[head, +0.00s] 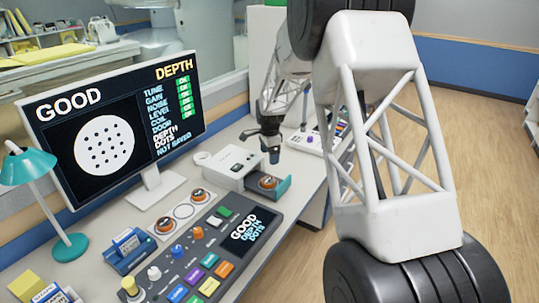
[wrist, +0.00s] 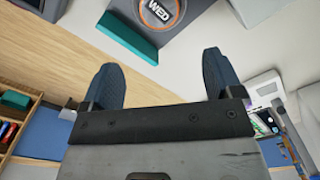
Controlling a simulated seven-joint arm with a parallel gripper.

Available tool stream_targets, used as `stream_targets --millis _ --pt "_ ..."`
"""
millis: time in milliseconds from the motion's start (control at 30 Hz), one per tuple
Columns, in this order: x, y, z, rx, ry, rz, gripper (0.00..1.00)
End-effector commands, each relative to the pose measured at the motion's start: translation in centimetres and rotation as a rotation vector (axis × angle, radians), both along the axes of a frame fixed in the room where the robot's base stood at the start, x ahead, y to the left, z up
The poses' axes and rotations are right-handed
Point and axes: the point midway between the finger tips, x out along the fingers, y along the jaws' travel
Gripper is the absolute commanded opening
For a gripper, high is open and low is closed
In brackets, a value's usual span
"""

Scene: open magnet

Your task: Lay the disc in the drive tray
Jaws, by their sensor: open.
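The drive (head: 231,165) is a white box on the desk with its grey tray (head: 284,186) slid out, showing a teal front edge (wrist: 124,36). A dark disc with an orange ring (head: 267,183) lies in the tray; in the wrist view this disc (wrist: 160,12) reads "WED" and is cut by the top edge. My gripper (head: 274,157) hangs just above the tray area. In the wrist view its two blue-grey fingers (wrist: 160,75) are spread with nothing between them. Two similar discs, one nearer (head: 165,226) and one farther (head: 198,196), rest on the desk left of the tray.
A monitor (head: 115,125) reading "GOOD" and "DEPTH" stands behind a control panel (head: 205,255) with coloured buttons. A teal lamp (head: 40,190) and a blue holder (head: 128,250) are at the left. A white device (head: 318,140) stands beyond my gripper. Wooden floor lies right of the desk.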

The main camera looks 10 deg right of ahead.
Motion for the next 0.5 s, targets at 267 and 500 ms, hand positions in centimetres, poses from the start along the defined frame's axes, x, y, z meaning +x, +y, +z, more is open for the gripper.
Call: stream_targets --millis 267,500 --pt "-0.1 0.0 0.1 0.000 -0.001 0.002 0.85" --pt "-1.7 0.2 2.1 0.000 -0.010 0.048 0.85"
